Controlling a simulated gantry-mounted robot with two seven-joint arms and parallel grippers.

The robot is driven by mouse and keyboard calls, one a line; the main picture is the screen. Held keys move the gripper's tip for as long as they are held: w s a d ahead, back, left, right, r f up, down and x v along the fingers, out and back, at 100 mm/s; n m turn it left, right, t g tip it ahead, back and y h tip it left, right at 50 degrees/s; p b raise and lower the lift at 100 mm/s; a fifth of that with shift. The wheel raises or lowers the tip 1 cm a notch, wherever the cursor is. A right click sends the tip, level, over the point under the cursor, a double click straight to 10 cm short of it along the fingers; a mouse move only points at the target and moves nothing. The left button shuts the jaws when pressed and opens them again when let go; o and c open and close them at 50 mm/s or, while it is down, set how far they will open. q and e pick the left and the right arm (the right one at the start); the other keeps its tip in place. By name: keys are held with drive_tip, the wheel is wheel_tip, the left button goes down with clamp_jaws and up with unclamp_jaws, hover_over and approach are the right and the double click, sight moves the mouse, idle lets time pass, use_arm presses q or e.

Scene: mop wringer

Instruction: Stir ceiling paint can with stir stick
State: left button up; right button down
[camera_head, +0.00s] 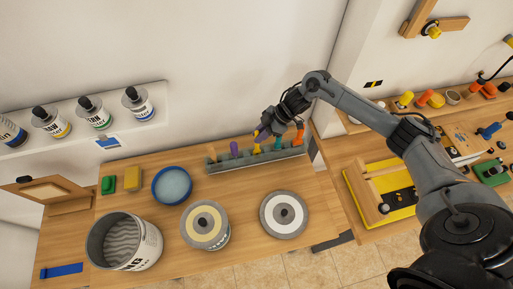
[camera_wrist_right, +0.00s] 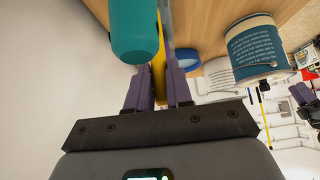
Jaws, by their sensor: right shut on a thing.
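A large open can (camera_head: 125,242) stands at the front left of the bench. Its label partly reads "NG", and grey wavy streaks show inside. A grey rack (camera_head: 225,163) of upright handled tools stands along the back of the bench. My right gripper (camera_head: 262,133) is at the rack, shut on a yellow handle (camera_head: 257,147). The yellow handle also shows between the fingers in the right wrist view (camera_wrist_right: 158,80). A teal handle (camera_head: 278,145) is close beside it. A pale wooden stick (camera_head: 212,154) stands at the rack's left end. My left gripper is out of view.
Two lidded round cans, one cream-topped (camera_head: 205,224) and one white-topped (camera_head: 284,213), stand right of the open can. A blue-rimmed dish (camera_head: 172,185), a yellow sponge (camera_head: 132,179) and a purple handle (camera_head: 235,149) are nearby. Orange handle (camera_head: 299,135) stands right of my gripper.

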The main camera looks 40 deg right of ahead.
wheel_tip(320, 180, up, 9)
drive_tip(key=p, duration=0.8)
drive_tip(key=shift+f, duration=0.15)
